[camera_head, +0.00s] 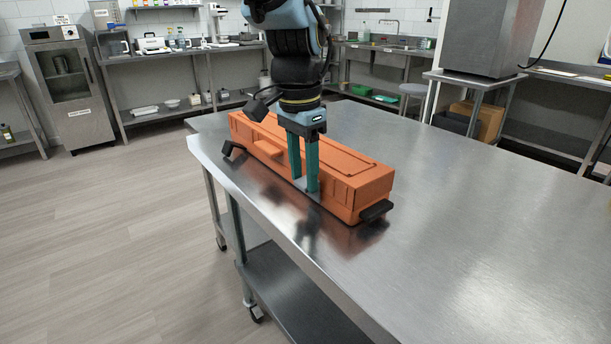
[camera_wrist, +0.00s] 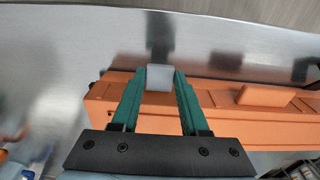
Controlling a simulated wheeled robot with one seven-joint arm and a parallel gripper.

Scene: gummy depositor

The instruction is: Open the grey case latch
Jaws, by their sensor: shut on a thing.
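A long orange case (camera_head: 350,178) lies on the steel table with its lid down. It also fills the lower part of the wrist view (camera_wrist: 220,122). The grey latch (camera_wrist: 159,78) is a small flat plate at the case's long front side. It sits between the teal fingertips of my gripper (camera_wrist: 160,74), which is shut on it. In the head view my gripper (camera_head: 305,184) points down at the front side, and the fingers partly hide the latch. The plate sticks out from the case edge in the wrist view; its exact angle is unclear.
An orange block-like part (camera_head: 266,148) juts from the case's front side, left of my gripper. Black end handles (camera_head: 377,211) stick out at the case's ends. The steel table (camera_head: 470,220) is bare to the right. Counters and an oven-like cabinet (camera_head: 68,90) stand behind.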

